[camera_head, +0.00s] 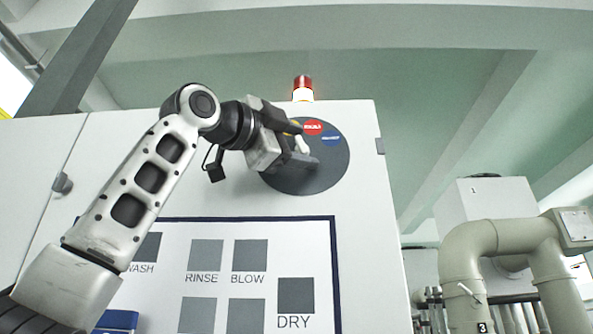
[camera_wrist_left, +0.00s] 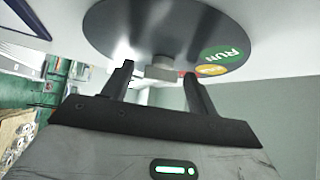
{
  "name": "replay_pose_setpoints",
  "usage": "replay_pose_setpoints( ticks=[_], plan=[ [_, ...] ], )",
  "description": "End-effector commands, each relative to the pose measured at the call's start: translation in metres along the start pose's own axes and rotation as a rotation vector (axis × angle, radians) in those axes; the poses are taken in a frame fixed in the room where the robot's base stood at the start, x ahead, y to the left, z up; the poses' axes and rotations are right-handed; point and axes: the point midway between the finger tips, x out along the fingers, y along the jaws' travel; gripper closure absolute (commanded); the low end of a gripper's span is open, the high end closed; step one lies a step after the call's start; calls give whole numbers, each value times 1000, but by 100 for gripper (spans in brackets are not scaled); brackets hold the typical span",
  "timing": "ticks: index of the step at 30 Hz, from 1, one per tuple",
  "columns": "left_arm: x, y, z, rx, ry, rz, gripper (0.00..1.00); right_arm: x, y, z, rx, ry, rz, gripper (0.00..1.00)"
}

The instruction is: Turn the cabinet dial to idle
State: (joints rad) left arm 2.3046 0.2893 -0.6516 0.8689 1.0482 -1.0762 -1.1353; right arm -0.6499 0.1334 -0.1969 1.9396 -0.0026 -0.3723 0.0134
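The dial (camera_head: 330,165) is a dark grey disc on the upper right of the white cabinet front. Red (camera_head: 313,127) and blue (camera_head: 331,138) labels show on it, with a yellow one partly hidden. A small pale knob (camera_head: 302,144) stands at its middle. My left gripper (camera_head: 309,145) is at the dial, its two fingers apart. In the left wrist view, the knob (camera_wrist_left: 160,73) lies between the open fingers, with a gap on each side. A green RUN label (camera_wrist_left: 222,55) shows there. I cannot read the idle label. My right gripper is not in view.
A red and white beacon (camera_head: 303,88) stands on top of the cabinet. Below the dial is a panel (camera_head: 326,235) with grey squares marked WASH, RINSE, BLOW and DRY. A thick beige pipe (camera_head: 500,238) stands right of the cabinet.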

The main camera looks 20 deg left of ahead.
Motion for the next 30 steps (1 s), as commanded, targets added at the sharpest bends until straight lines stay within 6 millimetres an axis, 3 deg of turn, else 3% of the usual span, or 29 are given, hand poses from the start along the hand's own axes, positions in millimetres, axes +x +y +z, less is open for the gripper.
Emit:
replay_pose_setpoints(
  ticks=[14, 17, 30],
  plan=[
    [-8, 1, 1, -1, 0, -3, 42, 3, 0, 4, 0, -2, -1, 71],
    [-23, 2, 1, -1, 1, -5, 42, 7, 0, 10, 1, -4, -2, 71],
    [-125, 2, 1, 0, 0, -4, 42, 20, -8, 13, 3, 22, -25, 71]
  ],
)
